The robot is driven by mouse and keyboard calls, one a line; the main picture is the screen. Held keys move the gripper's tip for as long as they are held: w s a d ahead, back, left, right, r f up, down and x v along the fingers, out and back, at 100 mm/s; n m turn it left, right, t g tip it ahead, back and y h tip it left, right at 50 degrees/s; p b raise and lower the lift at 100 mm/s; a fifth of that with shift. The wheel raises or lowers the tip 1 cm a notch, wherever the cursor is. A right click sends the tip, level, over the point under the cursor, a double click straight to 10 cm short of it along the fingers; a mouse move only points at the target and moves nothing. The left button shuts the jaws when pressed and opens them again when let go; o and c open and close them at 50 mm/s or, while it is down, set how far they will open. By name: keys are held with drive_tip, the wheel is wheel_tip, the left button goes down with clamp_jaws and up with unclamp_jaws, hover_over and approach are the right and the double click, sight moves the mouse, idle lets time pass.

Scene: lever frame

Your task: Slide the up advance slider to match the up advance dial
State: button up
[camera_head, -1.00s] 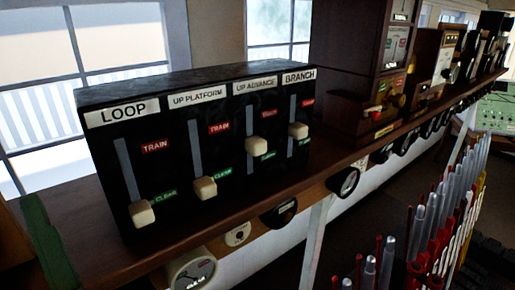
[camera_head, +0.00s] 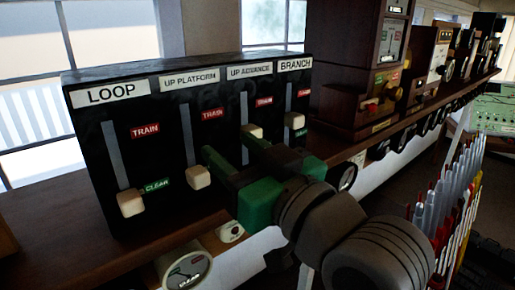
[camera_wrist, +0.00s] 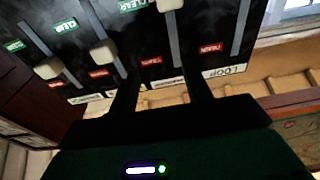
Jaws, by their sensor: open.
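The up advance slider (camera_head: 251,131) is a cream knob partway down its slot in the black box (camera_head: 85,125), under the "UP ADVANCE" label (camera_head: 249,71). It also shows in the upside-down wrist view (camera_wrist: 103,53). My gripper (camera_head: 228,147), with green fingers, is open and empty in front of the box, below and left of the knob, and covers the lower slot in the head view. In the wrist view my gripper's (camera_wrist: 162,85) dark fingers lie on the up platform side of the knob, apart from it. I cannot make out the up advance dial, perhaps hidden behind my arm.
The loop slider (camera_head: 130,203), up platform slider (camera_head: 197,177) and branch slider (camera_head: 294,121) stand close by. A dial (camera_head: 185,270) and another dial (camera_head: 347,177) hang under the wooden shelf (camera_head: 60,225). Coloured levers (camera_head: 455,200) rise at right.

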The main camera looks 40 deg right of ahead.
drive_tip(key=g, duration=0.1)
approach(257, 135)
drive_tip(key=w, duration=0.4)
drive_tip(key=w+p, duration=0.1)
drive_tip(key=w, duration=0.1)
drive_tip(key=w+p, duration=0.1)
drive_tip(key=w, duration=0.2)
drive_tip(key=shift+d+r, duration=0.25)
drive_tip(key=shift+d, duration=0.1)
drive_tip(key=shift+w+f, duration=0.1)
drive_tip(key=shift+w, duration=0.2)
clamp_jaws()
drive_tip(key=shift+f, duration=0.15)
